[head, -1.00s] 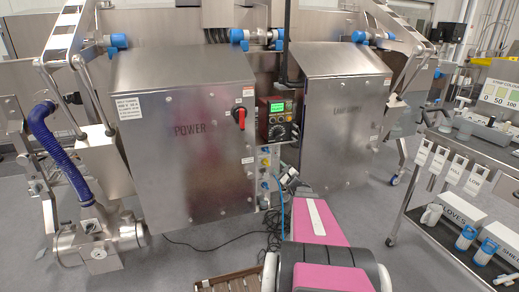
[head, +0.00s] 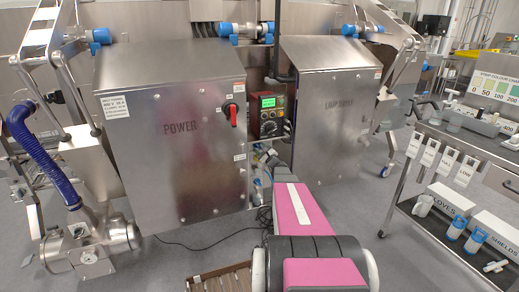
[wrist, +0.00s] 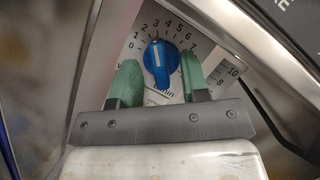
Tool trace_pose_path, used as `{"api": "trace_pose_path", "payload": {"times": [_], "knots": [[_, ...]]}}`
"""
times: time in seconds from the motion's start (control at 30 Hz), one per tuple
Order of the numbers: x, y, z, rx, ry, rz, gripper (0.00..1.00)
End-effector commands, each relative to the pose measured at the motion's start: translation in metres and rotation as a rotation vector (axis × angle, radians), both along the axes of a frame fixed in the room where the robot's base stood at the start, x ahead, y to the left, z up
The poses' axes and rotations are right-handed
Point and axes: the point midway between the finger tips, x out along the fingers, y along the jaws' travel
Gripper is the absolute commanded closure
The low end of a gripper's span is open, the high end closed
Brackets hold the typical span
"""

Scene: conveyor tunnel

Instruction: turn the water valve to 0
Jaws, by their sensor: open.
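The water valve is a blue knob (wrist: 157,62) on a white dial plate with printed numbers, seen in the wrist view. Its white pointer line is up and slightly left, near the 3. The 0 is at the lower left of the dial, partly beside my left finger. My gripper (wrist: 159,60) is open, with one green finger on each side of the knob. I cannot tell whether either finger touches the knob. The lower part of the dial is hidden behind the knob and gripper. In the head view my arm hides the valve.
A steel POWER cabinet (head: 172,160) with a red switch (head: 231,113) stands left of my arm. Another steel cabinet (head: 338,135) stands right. A control box (head: 269,115) with a green screen sits between them. A cart (head: 450,140) is at right; a brown crate (head: 222,279) is low in front.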

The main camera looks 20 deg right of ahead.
Motion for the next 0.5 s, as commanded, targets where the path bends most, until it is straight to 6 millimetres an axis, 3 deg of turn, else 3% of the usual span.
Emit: {"api": "trace_pose_path", "payload": {"times": [0.37, 0.4, 0.5], "knots": [[0.0066, 0.0024, 0.0025, 0.0, 0.0, 0.0, 0.58], [0.0065, 0.0024, 0.0024, 0.0, 0.0, 0.0, 0.62], [0.0064, 0.0023, 0.0023, 0.0, 0.0, 0.0, 0.94]]}}
